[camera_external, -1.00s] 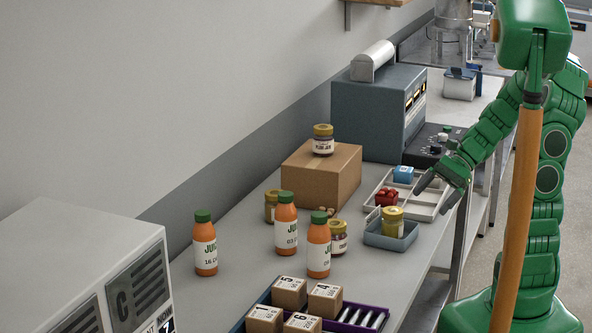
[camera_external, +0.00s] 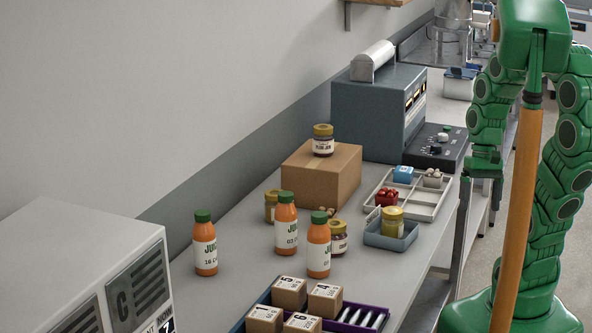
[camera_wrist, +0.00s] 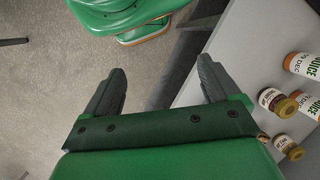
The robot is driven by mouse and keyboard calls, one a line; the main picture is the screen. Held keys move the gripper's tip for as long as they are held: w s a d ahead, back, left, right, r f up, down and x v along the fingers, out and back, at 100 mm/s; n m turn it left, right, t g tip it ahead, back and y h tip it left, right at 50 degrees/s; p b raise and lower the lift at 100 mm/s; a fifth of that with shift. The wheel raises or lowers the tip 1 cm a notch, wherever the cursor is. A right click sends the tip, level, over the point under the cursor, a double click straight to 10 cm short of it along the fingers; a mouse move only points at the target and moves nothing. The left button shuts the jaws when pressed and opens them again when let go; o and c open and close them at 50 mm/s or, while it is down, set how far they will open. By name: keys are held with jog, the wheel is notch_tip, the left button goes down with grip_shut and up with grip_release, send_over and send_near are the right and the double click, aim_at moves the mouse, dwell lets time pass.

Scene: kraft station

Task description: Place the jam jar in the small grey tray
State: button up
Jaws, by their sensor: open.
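A jar with a gold lid and yellow contents (camera_external: 391,218) stands upright in the small grey tray (camera_external: 375,240). A jar labelled plum jam (camera_external: 323,146) stands on a cardboard box. A dark jar (camera_external: 338,243) stands behind the right juice bottle. Another yellowish jar (camera_external: 270,211) is partly hidden behind a bottle. My gripper (camera_external: 481,190) hangs beside the table's right edge, apart from the jars. In the wrist view its fingers (camera_wrist: 157,82) are spread and empty above the floor.
A divided white tray (camera_external: 430,213) holds red, blue and pale items. Juice bottles (camera_external: 286,225) stand left of the small tray. A purple-blue crate (camera_external: 372,311) with small boxes is in front. The cardboard box (camera_external: 318,185) and a grey machine (camera_external: 375,115) stand behind.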

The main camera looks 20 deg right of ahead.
jog(key=shift+n+t+h, duration=0.4)
jog(key=shift+n+h, duration=0.5)
jog(key=shift+s+d+r, duration=0.5)
jog(key=shift+s+d, duration=0.05)
jog(key=shift+d, duration=0.25)
jog(key=shift+s+d+r, duration=0.45)
jog(key=shift+s+d, duration=0.1)
jog(key=shift+d, duration=0.2)
